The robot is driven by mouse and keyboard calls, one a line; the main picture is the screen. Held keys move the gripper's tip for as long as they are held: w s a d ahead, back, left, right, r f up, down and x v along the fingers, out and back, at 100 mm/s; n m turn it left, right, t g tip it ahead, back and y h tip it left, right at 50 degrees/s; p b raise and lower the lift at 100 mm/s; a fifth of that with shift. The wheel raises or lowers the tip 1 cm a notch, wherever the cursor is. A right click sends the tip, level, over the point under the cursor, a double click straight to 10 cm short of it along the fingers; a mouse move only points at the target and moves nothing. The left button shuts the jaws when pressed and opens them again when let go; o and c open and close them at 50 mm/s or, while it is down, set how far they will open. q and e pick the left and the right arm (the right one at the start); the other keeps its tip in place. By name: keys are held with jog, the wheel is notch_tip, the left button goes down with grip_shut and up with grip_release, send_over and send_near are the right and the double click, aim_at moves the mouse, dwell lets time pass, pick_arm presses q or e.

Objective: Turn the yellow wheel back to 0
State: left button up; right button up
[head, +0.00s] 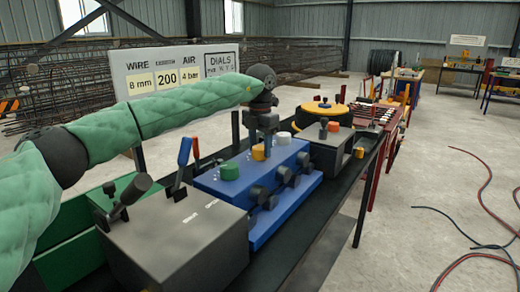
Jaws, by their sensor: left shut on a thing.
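The yellow wheel (258,153) is a small dial on top of the blue box (232,186), between a green dial (229,171) and a white dial (283,139). My left arm reaches in from the left. My left gripper (266,148) points down at the yellow wheel, shut on it, and its dark fingers hide part of the wheel. The wheel's marks and its pointer are too small to read. My right gripper is not in view.
A grey box (178,240) with blue and red levers stands in front of the blue box. Black knobs line the blue box's right side. A large yellow disc (322,108) and a board (175,75) stand behind. The floor at right is open, with loose hoses (487,225).

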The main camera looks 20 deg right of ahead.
aim_at(260, 147)
pick_arm(q)
jog(key=shift+r+n, duration=0.1)
jog(key=shift+n, duration=0.8)
jog(key=shift+b, duration=0.3)
jog(key=o, duration=1)
jog(key=shift+r, duration=3.85)
